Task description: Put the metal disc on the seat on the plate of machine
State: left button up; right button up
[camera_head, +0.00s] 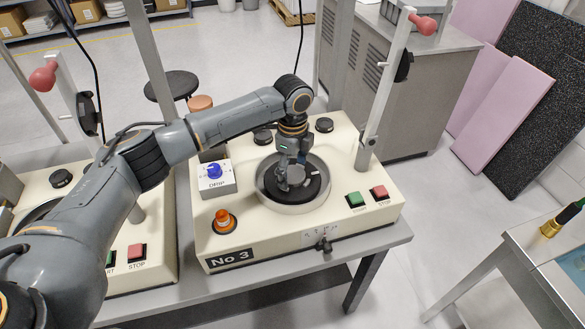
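The cream machine labelled No 3 (232,257) stands on a grey bench in the middle of the head view. Its round dark plate (310,190) lies inside a light ring-shaped basin (323,200). My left arm comes in from the left and reaches down over this plate. My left gripper (290,182) is low over the plate's middle and hides part of it. A small grey shape shows between the fingers; I cannot tell if it is the metal disc or finger parts. Whether the fingers are closed is unclear. My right gripper is not in view.
An upright post with a red knob (424,25) rises at the machine's right. A DRIP dial box (215,178), an orange knob (224,220) and green and red buttons (356,199) surround the basin. A second similar machine stands left. A side table (520,250) is at right.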

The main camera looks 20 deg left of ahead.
aim_at(293, 173)
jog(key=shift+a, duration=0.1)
pick_arm(q)
jog(key=shift+r, duration=0.3)
notch_tip(293, 173, up, 12)
jog(key=b, duration=0.1)
jog(key=shift+f+b, duration=0.15)
jog(key=shift+b, duration=0.25)
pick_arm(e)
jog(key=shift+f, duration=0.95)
